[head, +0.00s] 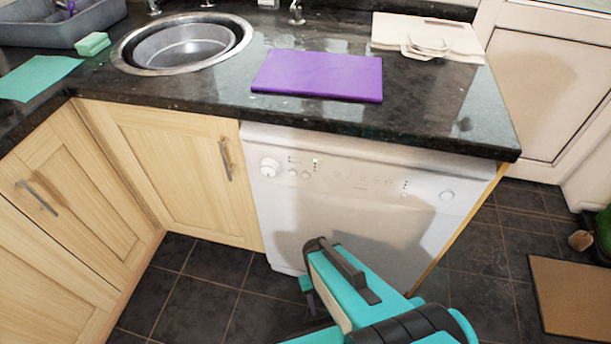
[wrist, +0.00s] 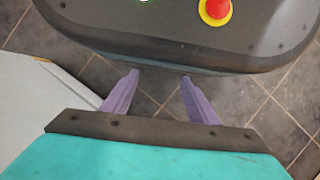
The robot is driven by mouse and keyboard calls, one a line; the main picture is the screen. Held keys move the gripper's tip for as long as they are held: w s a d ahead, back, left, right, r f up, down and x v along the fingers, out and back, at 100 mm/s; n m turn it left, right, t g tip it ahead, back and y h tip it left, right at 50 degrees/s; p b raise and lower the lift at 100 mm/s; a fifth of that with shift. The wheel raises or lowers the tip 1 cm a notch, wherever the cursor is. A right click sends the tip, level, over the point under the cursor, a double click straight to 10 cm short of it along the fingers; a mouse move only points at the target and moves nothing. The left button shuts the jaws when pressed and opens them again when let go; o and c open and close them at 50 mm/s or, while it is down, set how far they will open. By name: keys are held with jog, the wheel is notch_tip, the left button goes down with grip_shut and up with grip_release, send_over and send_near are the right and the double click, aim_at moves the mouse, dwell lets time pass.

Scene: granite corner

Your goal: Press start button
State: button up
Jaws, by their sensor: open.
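A white front-panel appliance (head: 350,215) stands under the granite worktop, its door closed. Its control strip carries a large round dial (head: 269,167) at the left, a few small round buttons (head: 305,174) beside it, and one round button (head: 447,195) at the far right. The labels are too small to read, so I cannot tell which one is start. My gripper (wrist: 157,82) is open and empty in the wrist view, two purple fingers apart, pointing down over floor tiles beside my own base. In the head view my arm is in front of the appliance's lower part, apart from the buttons.
The worktop (head: 215,98) edge overhangs the control strip. Wooden cupboards (head: 170,180) stand left. Tiled floor (head: 490,265) is open at right, with a brown mat (head: 575,298).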

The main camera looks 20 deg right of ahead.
grip_shut()
dwell(1.5)
